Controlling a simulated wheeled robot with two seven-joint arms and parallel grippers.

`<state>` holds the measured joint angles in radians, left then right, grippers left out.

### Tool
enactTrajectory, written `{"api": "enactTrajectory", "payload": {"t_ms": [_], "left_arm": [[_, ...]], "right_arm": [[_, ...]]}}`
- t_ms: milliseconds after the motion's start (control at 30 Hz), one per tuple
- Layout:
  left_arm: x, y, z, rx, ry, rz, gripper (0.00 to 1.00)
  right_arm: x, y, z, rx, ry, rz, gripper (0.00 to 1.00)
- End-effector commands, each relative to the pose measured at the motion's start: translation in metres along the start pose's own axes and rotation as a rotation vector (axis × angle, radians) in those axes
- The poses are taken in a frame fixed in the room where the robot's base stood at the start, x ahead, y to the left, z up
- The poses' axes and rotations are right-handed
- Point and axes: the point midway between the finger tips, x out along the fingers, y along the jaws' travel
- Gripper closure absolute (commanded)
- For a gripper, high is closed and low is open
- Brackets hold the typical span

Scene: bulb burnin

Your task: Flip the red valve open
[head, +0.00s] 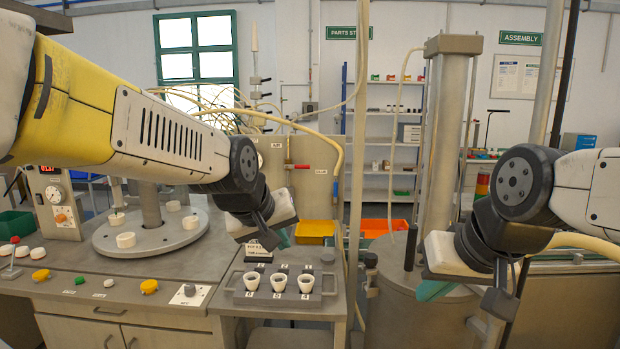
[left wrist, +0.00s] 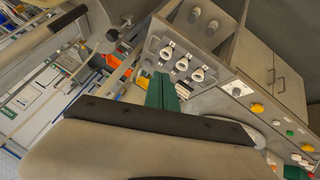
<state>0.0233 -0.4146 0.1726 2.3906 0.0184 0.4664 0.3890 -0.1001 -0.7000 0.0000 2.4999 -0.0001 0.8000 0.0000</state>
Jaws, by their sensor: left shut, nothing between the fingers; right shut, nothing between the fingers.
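A small red lever (head: 301,167), which looks like the red valve, lies roughly level on the grey panel (head: 315,155) behind the bench. A blue handle (head: 335,190) hangs upright to its right. My left gripper (head: 284,238) is in front of and below the panel, apart from the lever; its green fingers (left wrist: 162,92) are together and empty in the left wrist view. My right gripper (head: 434,290) is shut and empty at the right, over the grey drum. I cannot make out the red lever in the left wrist view.
A rack with several white cups (head: 278,297) stands below my left gripper. A round turntable (head: 150,240) is on the left bench. A yellow hose (head: 339,150) curves beside the panel. A tall grey column (head: 444,150) stands right of it. Yellow and orange bins (head: 385,228) sit behind.

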Motion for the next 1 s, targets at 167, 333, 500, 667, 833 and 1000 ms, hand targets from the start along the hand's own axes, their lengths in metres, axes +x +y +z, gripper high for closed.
{"api": "enactTrajectory", "payload": {"t_ms": [167, 333, 500, 667, 833, 1000], "left_arm": [[0.060, 0.038, -0.045, -0.254, 0.067, 0.079, 1.00], [0.113, 0.072, -0.081, -0.532, 0.106, 0.205, 1.00], [0.161, 0.101, -0.113, -0.851, 0.114, 0.362, 1.00], [0.200, 0.117, -0.144, -1.186, 0.100, 0.530, 1.00], [0.232, 0.117, -0.180, -1.579, 0.071, 0.728, 1.00], [0.254, 0.096, -0.217, -1.974, 0.042, 0.941, 1.00]], "right_arm": [[0.000, 0.000, 0.000, 0.000, 0.000, 0.000, 1.00], [0.000, 0.000, 0.000, 0.000, 0.000, 0.000, 1.00], [0.000, 0.000, 0.000, 0.000, 0.000, 0.000, 1.00], [0.000, 0.000, 0.000, 0.000, 0.000, 0.000, 1.00], [0.000, 0.000, 0.000, 0.000, 0.000, 0.000, 1.00], [0.000, 0.000, 0.000, 0.000, 0.000, 0.000, 1.00]]}}
